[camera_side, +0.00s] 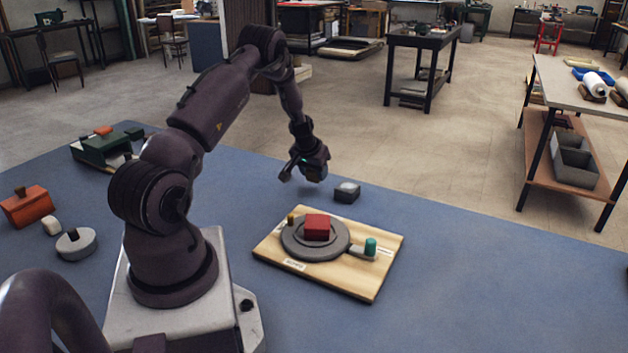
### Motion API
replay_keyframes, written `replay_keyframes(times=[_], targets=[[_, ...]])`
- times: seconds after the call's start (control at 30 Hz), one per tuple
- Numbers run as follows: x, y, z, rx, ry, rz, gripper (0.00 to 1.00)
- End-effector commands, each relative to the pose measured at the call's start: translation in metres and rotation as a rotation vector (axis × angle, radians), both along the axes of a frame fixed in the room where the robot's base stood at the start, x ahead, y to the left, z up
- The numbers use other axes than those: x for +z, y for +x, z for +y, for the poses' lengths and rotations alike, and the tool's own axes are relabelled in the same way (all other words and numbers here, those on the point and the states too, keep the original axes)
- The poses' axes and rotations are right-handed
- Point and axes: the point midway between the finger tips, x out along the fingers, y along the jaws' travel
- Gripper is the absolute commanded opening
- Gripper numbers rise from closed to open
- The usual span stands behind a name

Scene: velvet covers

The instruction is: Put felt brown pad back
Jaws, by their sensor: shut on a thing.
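My gripper (304,174) hangs over the far part of the blue table, beyond the wooden board (355,287). It is shut on a small dark thing, mostly hidden by the fingers; I cannot tell whether this is the brown felt pad. A small dark block with a light grey top (347,191) sits on the table just right of and below the gripper, apart from it. The board carries a round grey disc (290,241) with a red block (317,226) on it, and a small brown peg (291,219) beside the block.
A teal knob (371,246) stands at the board's right. At the left are an orange box (26,207), a grey round piece (76,243), a small cream piece (51,226) and a green-topped holder (105,146). The table right of the board is clear.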

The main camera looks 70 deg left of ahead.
Motion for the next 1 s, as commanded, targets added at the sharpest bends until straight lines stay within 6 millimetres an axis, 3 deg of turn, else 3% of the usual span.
replay_keyframes(times=[0.1, 0.2, 0.6, 0.63, 0.7, 1.0], targets=[[-0.02, -0.001, -0.001, 0.001, -0.004, 0.003, 0.24], [-0.028, -0.001, -0.001, 0.0, -0.001, 0.001, 0.24], [-0.033, -0.001, -0.001, 0.0, -0.001, 0.001, 0.24], [-0.032, -0.001, -0.001, 0.0, -0.001, 0.001, 0.53], [-0.032, -0.001, -0.001, 0.0, -0.001, 0.001, 0.69], [-0.031, -0.001, -0.001, 0.0, -0.001, 0.001, 0.72]])
